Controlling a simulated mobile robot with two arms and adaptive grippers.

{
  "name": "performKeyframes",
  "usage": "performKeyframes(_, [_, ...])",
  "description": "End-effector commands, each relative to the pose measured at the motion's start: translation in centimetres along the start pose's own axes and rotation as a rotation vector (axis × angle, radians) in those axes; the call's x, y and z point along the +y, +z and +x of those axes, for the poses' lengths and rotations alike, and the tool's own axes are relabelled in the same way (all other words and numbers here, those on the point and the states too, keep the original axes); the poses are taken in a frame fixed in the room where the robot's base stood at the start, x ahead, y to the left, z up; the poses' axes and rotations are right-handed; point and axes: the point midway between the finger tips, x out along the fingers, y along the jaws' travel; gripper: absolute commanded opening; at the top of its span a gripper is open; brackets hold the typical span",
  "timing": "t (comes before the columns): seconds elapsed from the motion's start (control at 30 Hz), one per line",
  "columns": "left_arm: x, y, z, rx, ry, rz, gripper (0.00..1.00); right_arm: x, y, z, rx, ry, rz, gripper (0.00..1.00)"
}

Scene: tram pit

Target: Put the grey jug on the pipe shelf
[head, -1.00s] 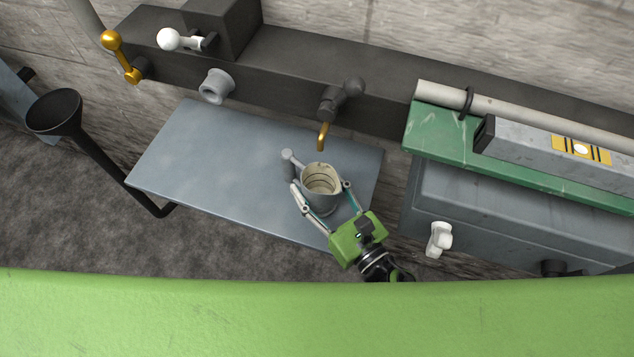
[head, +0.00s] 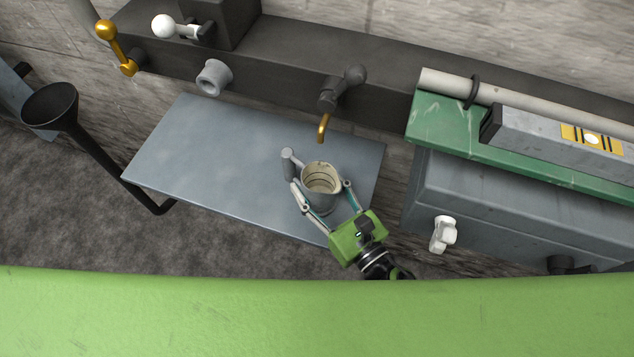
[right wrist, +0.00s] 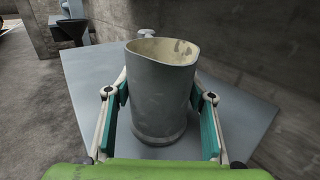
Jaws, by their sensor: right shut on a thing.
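The grey jug (head: 319,199) is upright, with a cream inside and a spout or handle part to its left. It is over the right part of a blue-grey plate (head: 215,150); whether its base touches the plate is hard to tell. My right gripper (head: 326,203) is shut on the jug, one finger on each side. In the right wrist view the jug (right wrist: 160,95) stands upright between the finger pads. A green shelf (head: 440,133) with a pale pipe (head: 445,84) along its back is at the right. My left gripper is not in view.
A spirit level (head: 545,133) lies on the green shelf. A brass-tipped tap (head: 322,127) hangs just behind the jug. A grey box (head: 475,200) with a white tap (head: 443,234) is below the shelf. A black funnel (head: 50,105) stands left. The plate's left part is clear.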

Motion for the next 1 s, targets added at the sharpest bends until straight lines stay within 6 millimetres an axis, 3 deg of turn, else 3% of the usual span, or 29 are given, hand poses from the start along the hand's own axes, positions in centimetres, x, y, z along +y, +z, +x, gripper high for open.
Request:
performKeyframes(0.2, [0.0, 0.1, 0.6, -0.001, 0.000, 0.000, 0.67, 0.0, -0.5, 0.0, -0.002, 0.000, 0.000, 0.25])
performKeyframes(0.23, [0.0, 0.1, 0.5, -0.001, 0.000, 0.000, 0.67, 0.0, -0.4, 0.0, -0.002, 0.000, 0.000, 0.52])
performKeyframes(0.3, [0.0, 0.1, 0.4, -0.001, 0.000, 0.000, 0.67, 0.0, -0.3, 0.0, -0.002, 0.000, 0.000, 0.69])
performKeyframes(0.73, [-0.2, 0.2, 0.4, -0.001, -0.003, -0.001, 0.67, 0.0, -0.5, -0.6, 0.002, 0.000, 0.000, 0.69])
performKeyframes(1.0, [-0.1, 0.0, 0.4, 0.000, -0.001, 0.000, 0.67, 0.0, -0.6, -5.6, 0.005, -0.001, 0.003, 0.69])
